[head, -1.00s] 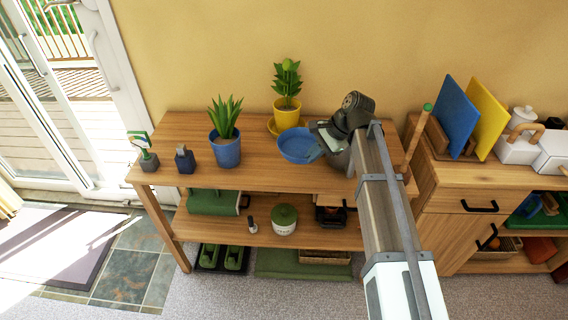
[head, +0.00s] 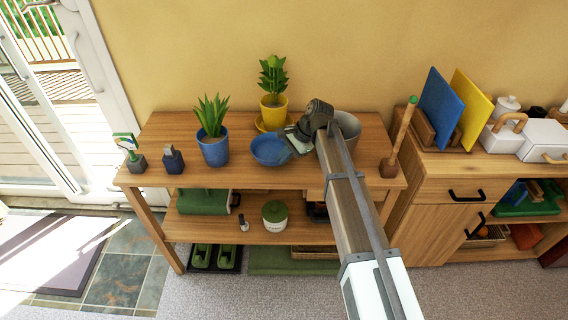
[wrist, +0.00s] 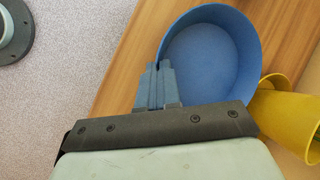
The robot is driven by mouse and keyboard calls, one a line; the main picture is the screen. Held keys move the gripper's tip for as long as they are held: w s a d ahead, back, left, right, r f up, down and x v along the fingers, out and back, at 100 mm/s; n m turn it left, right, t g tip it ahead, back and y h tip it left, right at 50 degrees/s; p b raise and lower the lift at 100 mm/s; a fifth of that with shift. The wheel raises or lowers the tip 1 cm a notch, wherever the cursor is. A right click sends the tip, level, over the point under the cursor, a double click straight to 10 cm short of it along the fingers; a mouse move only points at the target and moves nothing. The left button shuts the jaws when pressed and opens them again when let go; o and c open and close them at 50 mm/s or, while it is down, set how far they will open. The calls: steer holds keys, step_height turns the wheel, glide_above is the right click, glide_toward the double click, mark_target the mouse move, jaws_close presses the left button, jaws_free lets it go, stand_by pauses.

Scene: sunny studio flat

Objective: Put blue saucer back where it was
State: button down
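The blue saucer (head: 270,151), a shallow round dish, is over the top of the wooden bench between the blue pot and the yellow pot. I cannot tell whether it touches the bench top. My gripper (head: 288,147) is at the saucer's right rim in the head view. In the wrist view my gripper's fingers (wrist: 157,84) are close together with the rim of the saucer (wrist: 212,58) between them. The blue pot (head: 214,152) holds a spiky plant. The yellow pot (head: 273,116) stands on a yellow saucer (head: 259,124).
A grey pot (head: 349,130) stands partly behind my arm. A wooden-handled tool (head: 400,135) stands at the bench's right end. The bench's front strip (head: 240,178) is clear.

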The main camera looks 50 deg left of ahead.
steer(key=shift+f, duration=1.55)
steer(key=shift+f, duration=0.15)
steer(key=c, duration=1.4)
jaws_free()
steer(key=shift+o, duration=0.2)
steer(key=v, duration=1.2)
steer(key=shift+r, duration=0.25)
